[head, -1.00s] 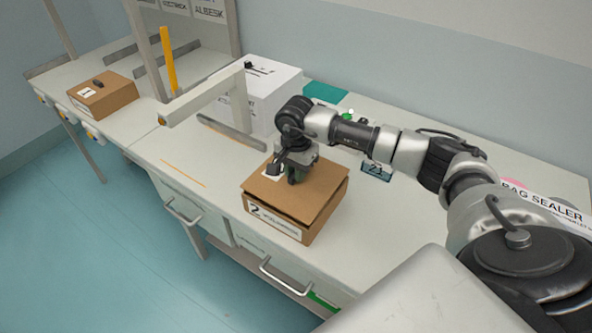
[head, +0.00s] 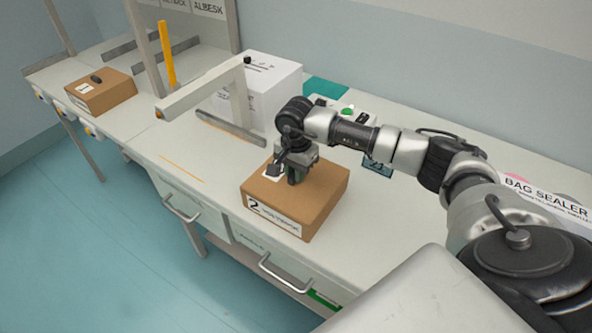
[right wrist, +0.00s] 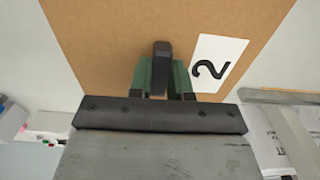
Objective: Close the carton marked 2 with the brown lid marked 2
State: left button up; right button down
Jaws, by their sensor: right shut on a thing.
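The carton marked 2 (head: 297,220) stands on the bench, its numbered label facing the front. The brown lid marked 2 (head: 318,181) lies flat on top of it, and its edges look flush with the carton walls. In the right wrist view the brown lid (right wrist: 110,40) fills the upper middle, with a white label reading 2 to the right of a dark knob (right wrist: 161,68). My right gripper (right wrist: 162,85) is shut on that knob, its green fingers on either side. In the head view my right gripper (head: 294,176) is over the lid's middle. My left gripper is not in view.
Another closed brown carton (head: 102,92) stands at the far left of the bench. A white box (head: 268,88) is behind the carton, beside a grey frame (head: 200,92) and a yellow post (head: 167,55). Bare bench lies left of the carton (head: 205,165).

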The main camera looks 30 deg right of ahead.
jog(key=c, duration=1)
grip_release()
notch_tip(320, 180, up, 11)
jog(key=shift+f+b, duration=0.15)
jog(key=shift+b, duration=0.8)
